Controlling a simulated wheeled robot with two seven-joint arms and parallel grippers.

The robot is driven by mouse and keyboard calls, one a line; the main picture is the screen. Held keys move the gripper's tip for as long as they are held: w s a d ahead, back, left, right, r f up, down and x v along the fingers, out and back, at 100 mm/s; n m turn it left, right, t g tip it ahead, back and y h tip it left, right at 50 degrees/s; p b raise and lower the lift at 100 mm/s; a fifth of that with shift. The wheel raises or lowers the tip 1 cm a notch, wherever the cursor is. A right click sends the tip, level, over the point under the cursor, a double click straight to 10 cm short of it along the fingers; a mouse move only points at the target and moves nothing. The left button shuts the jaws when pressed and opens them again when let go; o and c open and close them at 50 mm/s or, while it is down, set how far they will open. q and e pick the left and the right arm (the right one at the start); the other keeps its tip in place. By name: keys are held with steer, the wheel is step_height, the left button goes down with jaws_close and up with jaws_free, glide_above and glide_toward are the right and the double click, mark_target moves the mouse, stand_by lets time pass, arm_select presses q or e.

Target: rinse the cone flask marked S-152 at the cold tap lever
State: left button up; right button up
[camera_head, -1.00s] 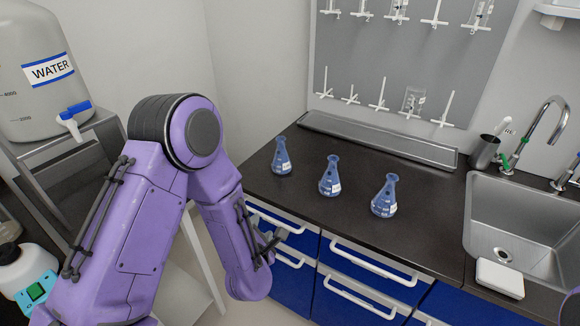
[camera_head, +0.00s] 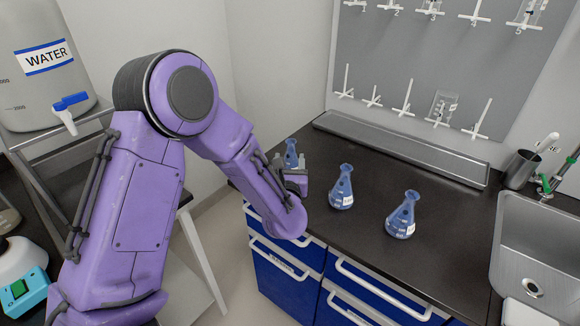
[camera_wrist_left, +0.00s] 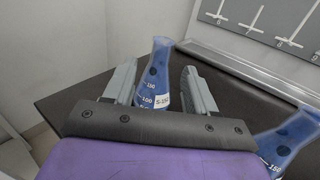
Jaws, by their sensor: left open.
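A blue cone flask (camera_head: 291,150) stands at the left end of the row on the dark counter, partly hidden behind my left gripper (camera_head: 289,164). In the left wrist view this flask (camera_wrist_left: 158,72) stands upright between the two spread fingers of my left gripper (camera_wrist_left: 158,82). Its label begins "S-15"; the last digit is hard to read. My left gripper is open. Two similar flasks stand to the right, a middle one (camera_head: 342,188) and a right one (camera_head: 403,216); their labels are too small to read. A green tap lever (camera_head: 546,184) is at the sink's back edge. My right gripper is not in view.
A steel sink (camera_head: 508,262) is set into the counter (camera_head: 455,236) at the right. A dark cup (camera_head: 521,168) stands behind it. A pegboard (camera_head: 425,60) rises above a metal tray (camera_head: 400,151) at the back. A water tank (camera_head: 42,75) stands at the left.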

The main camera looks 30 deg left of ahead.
mark_target(291, 152)
arm_select(q)
steer(key=x, duration=0.5)
steer(key=shift+w+f, duration=0.25)
steer(key=shift+f, duration=0.1)
steer(key=shift+b+x, duration=0.6)
steer(key=shift+x, duration=0.55)
steer(key=shift+r, duration=0.15)
steer(key=shift+c, duration=0.3)
